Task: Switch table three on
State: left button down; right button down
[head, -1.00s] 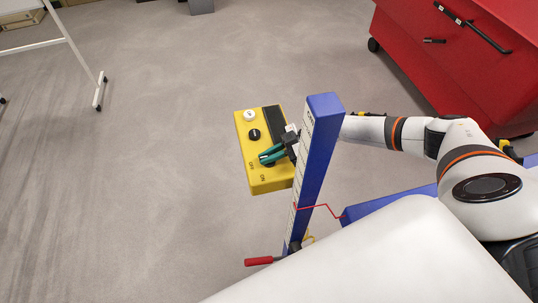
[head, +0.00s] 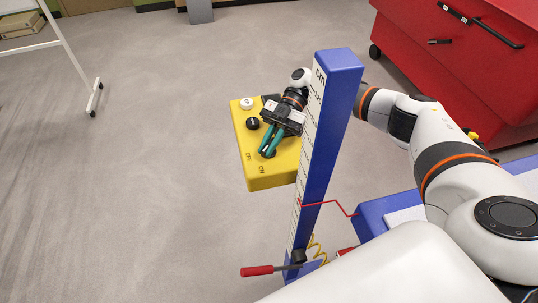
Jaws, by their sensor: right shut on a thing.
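A yellow control box (head: 272,178) stands beside a blue post. Its top carries a white button (head: 247,103), a black button (head: 252,123) and, lower down, a small dark knob (head: 269,153) beside printed ON and OFF marks. My right gripper (head: 267,151) has teal fingers that come down from the upper right and are shut on the knob. The fingers hide most of the knob, so I cannot tell which mark it points at. My left gripper is out of view.
The blue post (head: 335,130) with a cm scale and red pointer stands just right of the box. A red-handled lever (head: 258,271) sticks out near its foot. A red cabinet (head: 450,70) stands at the upper right.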

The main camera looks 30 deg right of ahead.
aim_at(269, 144)
jog(key=n+g+h+b, duration=0.1)
jog(key=n+g+b, duration=0.1)
jog(key=shift+a+f+b, duration=0.1)
jog(key=shift+f+b, duration=0.1)
jog(key=shift+b, duration=0.1)
jog(key=shift+r+n+g+h+b, duration=0.2)
jog(key=shift+n+g+h+b, duration=0.4)
jog(key=shift+b, duration=0.1)
jog(key=c, duration=1.4)
grip_release()
jog(key=shift+c, duration=0.2)
jog(key=shift+r, duration=0.1)
notch_tip(269, 144, up, 10)
jog(key=shift+f, duration=0.1)
